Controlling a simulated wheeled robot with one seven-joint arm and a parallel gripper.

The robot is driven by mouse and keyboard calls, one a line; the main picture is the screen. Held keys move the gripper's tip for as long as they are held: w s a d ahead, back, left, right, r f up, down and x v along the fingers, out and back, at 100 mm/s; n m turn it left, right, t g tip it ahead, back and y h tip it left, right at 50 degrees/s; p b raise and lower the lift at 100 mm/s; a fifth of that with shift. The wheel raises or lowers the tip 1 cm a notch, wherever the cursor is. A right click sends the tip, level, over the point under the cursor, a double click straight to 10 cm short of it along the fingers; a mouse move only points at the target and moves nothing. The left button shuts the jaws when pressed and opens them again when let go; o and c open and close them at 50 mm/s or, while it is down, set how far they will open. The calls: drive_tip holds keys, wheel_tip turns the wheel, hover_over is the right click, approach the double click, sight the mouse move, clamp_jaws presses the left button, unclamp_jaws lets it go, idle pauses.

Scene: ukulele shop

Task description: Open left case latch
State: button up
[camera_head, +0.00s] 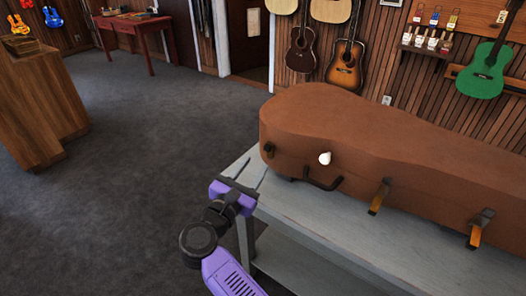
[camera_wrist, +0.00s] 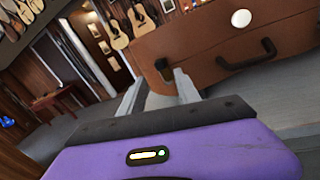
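A brown instrument case (camera_head: 390,135) lies on a grey table (camera_head: 300,212). Its left latch (camera_head: 269,150) is a small dark piece on the front side near the left end; its exact state is too small to tell. The middle latch (camera_head: 379,197) and right latch (camera_head: 480,228) show orange-brown tabs slanting down and outward. My gripper (camera_head: 249,171) is open and empty, in front of and left of the case's left end, apart from it. In the wrist view, the left latch (camera_wrist: 162,66) shows just beyond and between my spread fingertips (camera_wrist: 161,76).
A dark handle (camera_head: 323,184) sticks out from the case front, right of the left latch. A white rounded object (camera_head: 325,158) shows just above it. Open carpet lies left of the table, with a wooden counter (camera_head: 40,105) farther left.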

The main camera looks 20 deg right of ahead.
drive_tip(key=x, duration=0.7)
drive_tip(key=shift+p, duration=0.4)
clamp_jaws()
